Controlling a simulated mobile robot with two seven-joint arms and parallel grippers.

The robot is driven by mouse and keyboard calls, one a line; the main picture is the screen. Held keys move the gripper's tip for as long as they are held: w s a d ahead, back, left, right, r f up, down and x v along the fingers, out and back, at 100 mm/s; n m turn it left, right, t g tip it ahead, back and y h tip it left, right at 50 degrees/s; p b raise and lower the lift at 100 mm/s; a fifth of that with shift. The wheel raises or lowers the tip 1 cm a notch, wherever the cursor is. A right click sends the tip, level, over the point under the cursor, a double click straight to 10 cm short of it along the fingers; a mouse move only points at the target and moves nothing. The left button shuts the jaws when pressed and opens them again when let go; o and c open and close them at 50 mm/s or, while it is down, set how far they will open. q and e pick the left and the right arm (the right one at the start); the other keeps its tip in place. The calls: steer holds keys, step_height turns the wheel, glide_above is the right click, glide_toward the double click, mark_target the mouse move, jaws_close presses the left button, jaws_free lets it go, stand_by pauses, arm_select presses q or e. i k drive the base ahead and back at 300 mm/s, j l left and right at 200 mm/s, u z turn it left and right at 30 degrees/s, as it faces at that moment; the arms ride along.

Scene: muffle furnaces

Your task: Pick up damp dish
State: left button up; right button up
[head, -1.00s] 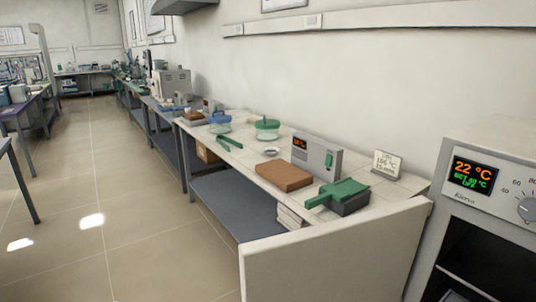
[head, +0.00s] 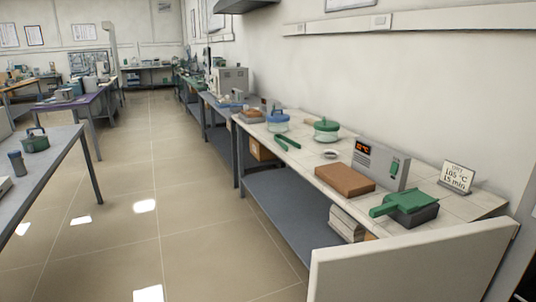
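A small pale round dish (head: 330,154) sits on the white-topped bench (head: 462,222) on the right, behind a brown brick-like block (head: 345,180). It is too small to tell whether it is damp. A green-lidded glass jar (head: 326,131) and a blue-lidded glass jar (head: 277,122) stand farther back on the same bench. Green tongs (head: 287,143) lie near its front edge. Neither of my grippers is in view.
A grey box with an orange display (head: 380,163), a green scoop over a dark tray (head: 410,204) and a sign card (head: 457,177) also stand there. A pale panel (head: 410,270) closes the near end. Another bench (head: 45,165) stands left. The floor between is clear.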

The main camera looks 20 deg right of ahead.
mark_target(329, 153)
steer(key=u, duration=0.5)
steer(key=i+u, duration=0.1)
steer(key=u, duration=0.85)
steer(key=i+l+u, duration=0.1)
steer(key=u, duration=0.85)
steer(key=l+u, duration=0.15)
steer(key=u, duration=0.35)
steer(key=l+u, duration=0.2)
steer(key=l, duration=0.7)
steer(key=l+z, duration=0.15)
steer(key=l, duration=0.75)
steer(key=i+l+z, duration=0.15)
steer(key=l, duration=0.75)
steer(key=l+z, duration=0.4)
steer(key=l, duration=0.5)
steer(key=l+z, duration=0.35)
steer(key=i+l+z, duration=0.15)
steer(key=l+z, duration=0.35)
steer(key=z, duration=0.2)
steer(key=l+z, duration=0.2)
steer(key=z, duration=0.25)
steer(key=i+l+z, duration=0.1)
steer(key=z, duration=0.3)
